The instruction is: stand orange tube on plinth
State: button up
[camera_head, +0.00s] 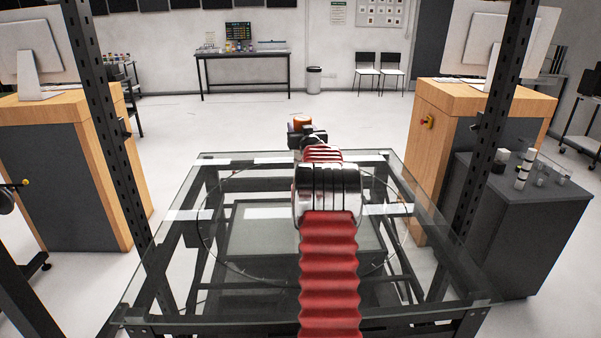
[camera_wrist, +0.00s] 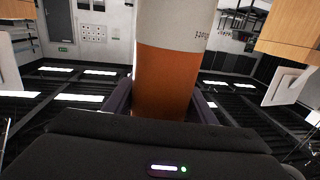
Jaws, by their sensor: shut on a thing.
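The orange tube (camera_wrist: 165,80) fills the middle of the wrist view, orange on its lower part in that picture and white with print above. Its upper part there runs out of the frame. My gripper (camera_wrist: 164,102) is shut on it, with a dark finger at each side. I cannot make out a plinth in either view.
The glass-topped table (camera_head: 150,290), with a large ring, lies under my arm. Dark uprights (camera_head: 100,110) stand at both sides. Wooden cabinets (camera_head: 105,185) flank the table, and a grey cabinet with small items (camera_head: 530,225) stands right. Open floor lies beyond.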

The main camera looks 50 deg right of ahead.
jog(key=shift+f, duration=2.65)
jog(key=shift+f, duration=1.9)
jog(key=o, duration=1.3)
jog(key=shift+f, duration=0.1)
jog(key=shift+c, duration=0.2)
jog(key=shift+s+a, duration=0.2)
jog(key=shift+s, duration=0.1)
jog(key=v, duration=1.1)
